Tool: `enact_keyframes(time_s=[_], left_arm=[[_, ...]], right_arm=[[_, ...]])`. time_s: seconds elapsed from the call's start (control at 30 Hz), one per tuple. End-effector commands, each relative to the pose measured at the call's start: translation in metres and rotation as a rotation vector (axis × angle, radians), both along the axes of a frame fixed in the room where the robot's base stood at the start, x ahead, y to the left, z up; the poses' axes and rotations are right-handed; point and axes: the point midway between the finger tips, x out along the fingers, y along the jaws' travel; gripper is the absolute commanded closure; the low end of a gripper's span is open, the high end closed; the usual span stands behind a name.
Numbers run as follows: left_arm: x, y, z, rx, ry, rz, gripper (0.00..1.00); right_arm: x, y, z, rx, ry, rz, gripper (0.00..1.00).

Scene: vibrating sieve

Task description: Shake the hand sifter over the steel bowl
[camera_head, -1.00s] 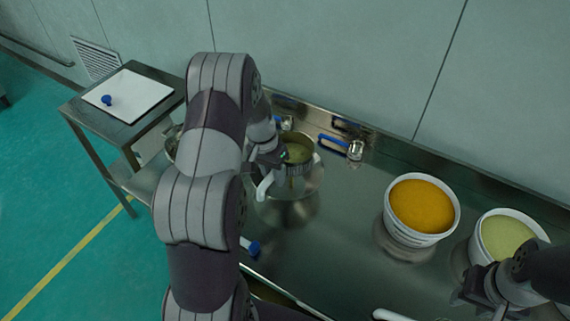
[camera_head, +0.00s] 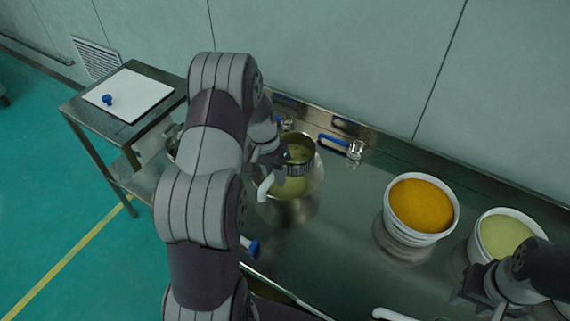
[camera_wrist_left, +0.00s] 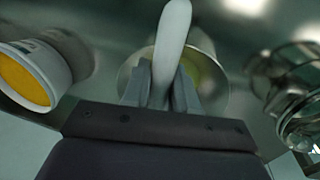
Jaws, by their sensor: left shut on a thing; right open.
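The hand sifter (camera_head: 300,157) is a round metal cup with yellow-green powder inside and a white handle (camera_head: 265,188). My left gripper (camera_head: 275,163), partly hidden behind my arm, is shut on the handle; in the left wrist view the fingers (camera_wrist_left: 160,88) close around the white handle (camera_wrist_left: 173,35). The steel bowl (camera_head: 316,188) stands under the sifter, partly covered by it, with yellow-green powder showing inside. The bowl's rim also shows behind the fingers in the left wrist view (camera_wrist_left: 222,100). My right gripper (camera_head: 482,293) is open and empty at the lower right.
White tubs of orange powder (camera_head: 423,206) and pale green powder (camera_head: 503,236) stand on the steel counter to the right. A blue-handled valve (camera_head: 340,145) is at the back. A side table (camera_head: 128,92) with a white board stands at the left. The counter between bowl and tubs is clear.

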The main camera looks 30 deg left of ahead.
Motion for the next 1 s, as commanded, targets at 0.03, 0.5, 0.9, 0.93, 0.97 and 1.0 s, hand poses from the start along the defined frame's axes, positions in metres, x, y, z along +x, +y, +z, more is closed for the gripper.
enact_keyframes(time_s=[0.03, 0.5, 0.9, 0.93, 0.97, 1.0], left_arm=[[0.0, 0.0, 0.0, 0.0, -0.001, 0.0, 1.0], [0.0, 0.001, 0.0, 0.0, -0.001, 0.0, 1.0], [0.002, 0.045, 0.0, 0.0, -0.001, 0.0, 1.0], [0.002, 0.044, 0.0, 0.0, -0.001, -0.001, 1.0], [0.002, 0.043, 0.001, 0.0, 0.0, -0.002, 1.0], [0.002, 0.039, 0.001, 0.0, 0.0, -0.002, 1.0]], right_arm=[[0.0, 0.0, 0.0, 0.0, 0.0, 0.0, 0.57], [0.0, 0.0, 0.0, 0.0, 0.0, 0.0, 0.57], [0.0, 0.0, -0.001, 0.0, 0.0, 0.0, 0.57], [0.0, 0.0, -0.001, 0.0, 0.0, 0.0, 0.57], [0.0, 0.0, -0.001, 0.0, 0.0, 0.0, 0.57], [0.0, 0.0, 0.0, 0.0, 0.0, 0.0, 0.57]])
